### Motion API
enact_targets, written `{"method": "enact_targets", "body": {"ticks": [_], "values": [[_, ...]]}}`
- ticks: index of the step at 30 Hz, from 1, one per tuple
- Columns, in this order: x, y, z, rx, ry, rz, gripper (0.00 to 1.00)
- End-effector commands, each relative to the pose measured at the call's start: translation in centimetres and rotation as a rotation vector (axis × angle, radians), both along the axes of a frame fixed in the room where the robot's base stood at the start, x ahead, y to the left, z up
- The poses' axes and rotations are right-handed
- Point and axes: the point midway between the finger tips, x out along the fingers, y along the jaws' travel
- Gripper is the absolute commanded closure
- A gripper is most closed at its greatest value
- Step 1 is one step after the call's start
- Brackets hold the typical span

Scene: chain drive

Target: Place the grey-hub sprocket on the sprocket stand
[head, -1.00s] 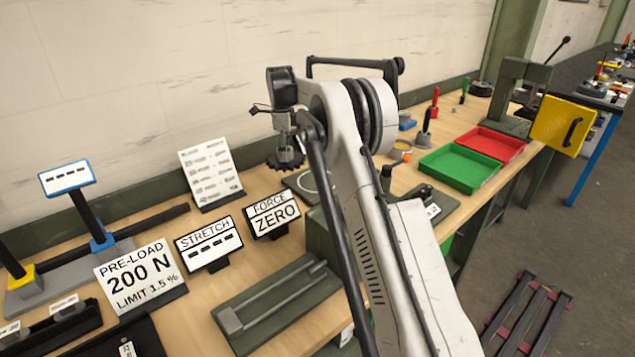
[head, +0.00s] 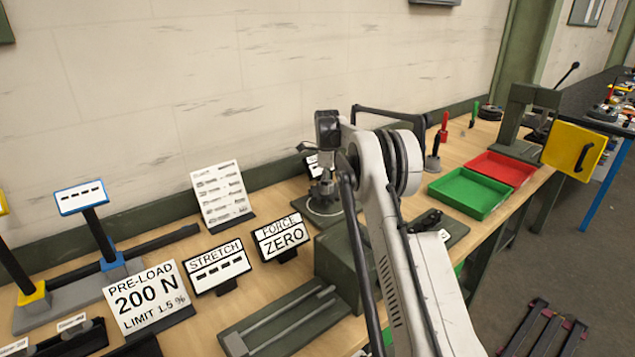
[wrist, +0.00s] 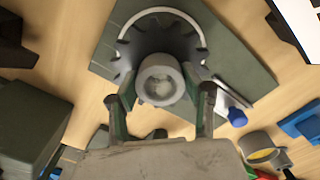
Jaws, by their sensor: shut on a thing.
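My gripper (wrist: 160,92) is shut on the grey hub (wrist: 160,78) of a dark toothed sprocket (wrist: 134,50). In the wrist view the sprocket lies over a dark green plate (wrist: 235,62) marked with a white ring (wrist: 203,30), seemingly the sprocket stand. The sprocket covers most of the ring's inside, so any post there is hidden. In the head view my gripper (head: 324,182) hangs above the plate, with the ring's edge (head: 338,210) showing around the sprocket. I cannot tell whether sprocket and plate touch.
A dark green block (head: 340,262) stands in front. FORCE ZERO (head: 281,237) and STRETCH (head: 217,265) signs stand left. Green (head: 470,213) and red (head: 525,172) trays are to the right.

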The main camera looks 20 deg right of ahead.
Motion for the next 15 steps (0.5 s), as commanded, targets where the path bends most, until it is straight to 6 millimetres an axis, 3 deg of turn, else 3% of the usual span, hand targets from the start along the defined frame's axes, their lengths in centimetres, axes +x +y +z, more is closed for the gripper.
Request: {"method": "enact_targets", "body": {"ticks": [7, 15], "values": [[0.0, -0.4, -0.6, 0.0, 0.0, 0.0, 1.0], [0.0, -0.4, -3.6, 0.0, 0.0, 0.0, 1.0]]}}
